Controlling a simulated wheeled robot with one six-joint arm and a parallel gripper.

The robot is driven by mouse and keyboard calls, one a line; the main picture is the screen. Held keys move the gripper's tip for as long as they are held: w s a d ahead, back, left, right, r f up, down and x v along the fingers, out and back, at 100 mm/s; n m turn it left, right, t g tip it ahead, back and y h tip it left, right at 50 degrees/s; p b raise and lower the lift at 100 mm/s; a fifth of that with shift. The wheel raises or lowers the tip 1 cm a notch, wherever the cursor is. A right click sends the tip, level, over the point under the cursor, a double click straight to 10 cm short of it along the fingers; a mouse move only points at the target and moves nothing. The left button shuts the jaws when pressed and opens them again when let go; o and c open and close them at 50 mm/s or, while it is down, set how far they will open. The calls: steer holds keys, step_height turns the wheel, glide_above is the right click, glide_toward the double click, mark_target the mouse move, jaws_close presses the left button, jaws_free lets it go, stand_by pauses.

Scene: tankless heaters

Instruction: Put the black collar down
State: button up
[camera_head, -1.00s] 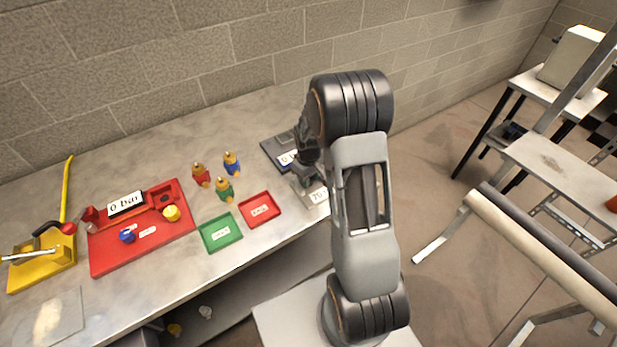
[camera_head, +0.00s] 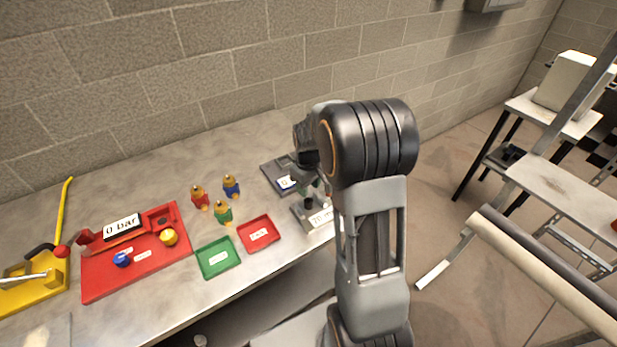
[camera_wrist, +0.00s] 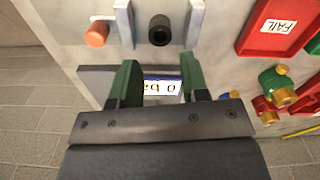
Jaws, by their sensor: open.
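The black collar (camera_wrist: 160,30) is a short dark cylinder with a hole in its end. In the wrist view it stands on a grey plate (camera_wrist: 72,18) near the top of the picture.
An orange knob (camera_wrist: 97,34) sits just outside the left finger. A dark gauge with a display (camera_wrist: 162,86) lies under the fingers. Red (camera_head: 259,234) and green (camera_head: 217,258) trays and several coloured fittings (camera_head: 223,212) stand left of my gripper in the head view.

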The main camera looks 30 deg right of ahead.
mark_target(308, 201)
steer(key=s+a+r+m+t, duration=0.1)
steer(key=s+a+r, duration=0.15)
steer(key=r, duration=0.35)
steer(key=s+a+r+t, duration=0.1)
steer(key=s+a+r, duration=0.1)
steer(key=s+r, duration=0.25)
steer(key=s+a+r+m+t, duration=0.2)
steer(key=s+a, duration=0.2)
steer(key=s, duration=0.5)
steer(key=shift+s+a+r+m, duration=0.2)
steer(key=shift+a+r+m, duration=0.1)
steer(key=shift+a, duration=0.1)
steer(key=shift+d, duration=0.15)
